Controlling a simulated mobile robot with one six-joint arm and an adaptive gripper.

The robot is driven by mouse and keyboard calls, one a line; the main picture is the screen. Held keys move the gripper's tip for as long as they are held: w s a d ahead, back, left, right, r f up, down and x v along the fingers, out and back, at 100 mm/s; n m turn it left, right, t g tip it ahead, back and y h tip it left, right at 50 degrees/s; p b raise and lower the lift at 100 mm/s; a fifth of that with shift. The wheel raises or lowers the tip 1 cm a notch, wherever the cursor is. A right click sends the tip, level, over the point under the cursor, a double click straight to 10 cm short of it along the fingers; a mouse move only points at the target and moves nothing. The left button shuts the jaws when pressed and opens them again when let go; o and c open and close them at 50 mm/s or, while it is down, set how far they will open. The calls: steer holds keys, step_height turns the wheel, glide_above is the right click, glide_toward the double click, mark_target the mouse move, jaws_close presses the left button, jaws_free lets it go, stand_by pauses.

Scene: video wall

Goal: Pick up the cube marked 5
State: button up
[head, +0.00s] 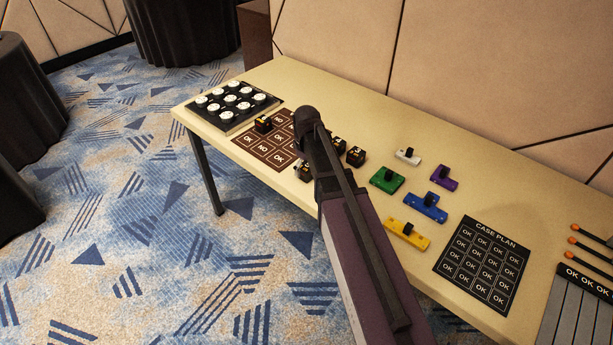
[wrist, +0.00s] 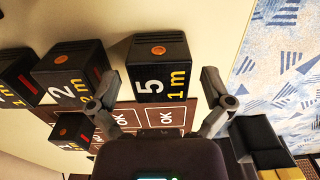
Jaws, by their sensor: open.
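In the wrist view the cube marked 5 (wrist: 158,68) is black, with an orange dot on one face and "5" and "1 m" on another. My gripper (wrist: 158,82) is open, one finger to the left and one to the right of this cube, with visible gaps and nothing held. In the head view my arm hides most of the gripper. A dark cube (head: 305,173) shows beside the arm near the table's front edge; I cannot read its number there.
A cube marked 2 (wrist: 72,72) stands close left of the 5, with other cubes further left. The brown OK/NO board (head: 270,140) lies beside them. Coloured blocks (head: 425,206) and the case plan (head: 482,262) lie right on the table (head: 375,112).

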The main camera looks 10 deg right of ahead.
steer(key=shift+f+b, duration=0.45)
steer(key=shift+f, duration=0.35)
steer(key=c, duration=1.1)
